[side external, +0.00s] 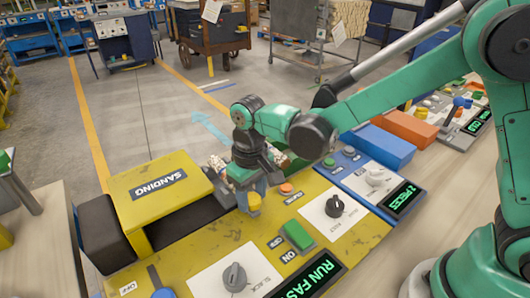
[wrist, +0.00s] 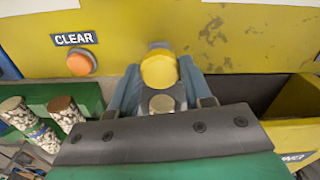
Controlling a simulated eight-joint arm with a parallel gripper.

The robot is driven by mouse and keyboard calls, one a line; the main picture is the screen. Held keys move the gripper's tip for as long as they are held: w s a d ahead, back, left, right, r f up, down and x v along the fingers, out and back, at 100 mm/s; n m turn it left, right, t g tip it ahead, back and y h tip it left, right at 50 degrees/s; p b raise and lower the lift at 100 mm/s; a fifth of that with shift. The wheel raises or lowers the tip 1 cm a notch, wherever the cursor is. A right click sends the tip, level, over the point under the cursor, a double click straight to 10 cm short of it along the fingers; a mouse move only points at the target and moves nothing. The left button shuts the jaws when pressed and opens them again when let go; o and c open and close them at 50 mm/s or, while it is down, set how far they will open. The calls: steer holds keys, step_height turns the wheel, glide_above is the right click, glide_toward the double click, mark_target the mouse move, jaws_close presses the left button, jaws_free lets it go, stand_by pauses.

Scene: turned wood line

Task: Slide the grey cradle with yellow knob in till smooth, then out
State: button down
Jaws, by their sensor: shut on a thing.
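My gripper (side external: 254,190) is shut on the yellow knob (side external: 254,203), beside the dark channel that runs into the yellow sanding hood (side external: 160,183). In the wrist view the yellow knob (wrist: 160,71) stands between my two blue-grey fingers (wrist: 160,95). A round, pale end shows just below the knob; I cannot tell what it belongs to. The grey cradle is mostly hidden under my gripper. The surface of any piece in it cannot be judged.
An orange CLEAR button (wrist: 80,64) is close to my gripper. The green switch (side external: 298,235), black dial (side external: 334,206) and RUN FAST display (side external: 308,277) are on the yellow panel. A blue station adjoins it.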

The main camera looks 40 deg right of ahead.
steer(key=shift+a, duration=0.1)
glide_above(199, 245)
steer(key=shift+w, duration=0.1)
steer(key=shift+a, duration=0.1)
steer(key=shift+c, duration=1.8)
jaws_free()
step_height(199, 245, up, 6)
steer(key=shift+f, duration=0.15)
